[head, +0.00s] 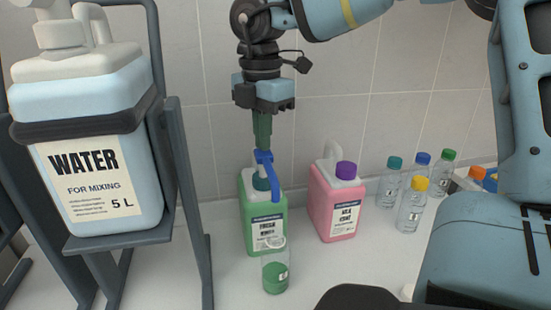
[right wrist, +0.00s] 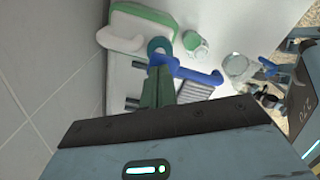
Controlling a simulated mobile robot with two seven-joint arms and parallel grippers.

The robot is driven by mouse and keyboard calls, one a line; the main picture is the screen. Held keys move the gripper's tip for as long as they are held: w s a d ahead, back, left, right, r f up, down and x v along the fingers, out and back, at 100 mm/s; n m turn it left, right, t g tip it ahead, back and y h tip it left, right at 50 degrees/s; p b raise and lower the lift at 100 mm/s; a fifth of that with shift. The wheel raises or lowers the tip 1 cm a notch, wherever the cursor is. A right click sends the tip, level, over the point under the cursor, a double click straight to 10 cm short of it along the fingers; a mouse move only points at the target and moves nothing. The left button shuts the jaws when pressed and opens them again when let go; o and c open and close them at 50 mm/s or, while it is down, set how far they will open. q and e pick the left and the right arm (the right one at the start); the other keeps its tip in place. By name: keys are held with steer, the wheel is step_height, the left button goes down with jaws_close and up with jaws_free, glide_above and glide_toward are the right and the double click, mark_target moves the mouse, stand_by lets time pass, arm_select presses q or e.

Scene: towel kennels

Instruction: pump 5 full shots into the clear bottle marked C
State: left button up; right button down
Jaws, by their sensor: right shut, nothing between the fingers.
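A green jug (head: 258,225) with a blue pump (head: 264,158) stands on the counter. The pump's spout bends down toward a clear bottle (head: 275,268) in front of the jug. The bottle is upright and open, with green liquid in its lower part. A small label is on it; its letter is too small to read. My right gripper (head: 262,146) is shut and empty, pointing down with its fingertips at the pump's top. In the right wrist view the shut fingers (right wrist: 157,78) meet the blue pump head (right wrist: 187,72), and the bottle (right wrist: 195,45) is beside the spout.
A large water container (head: 95,145) sits in a grey stand (head: 190,200) at left. A pink jug (head: 337,205) with a purple cap stands right of the green one. Several capped bottles (head: 412,205) stand farther right, near a box of coloured caps. The tiled wall is close behind.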

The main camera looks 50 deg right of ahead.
steer(key=shift+f+b, duration=0.35)
steer(key=shift+f, duration=0.2)
steer(key=shift+f+b, duration=0.95)
steer(key=shift+f, duration=0.35)
steer(key=shift+r, duration=0.15)
steer(key=shift+r+p, duration=0.6)
steer(key=shift+r, duration=0.2)
steer(key=shift+r+p, duration=0.85)
steer(key=shift+r, duration=0.75)
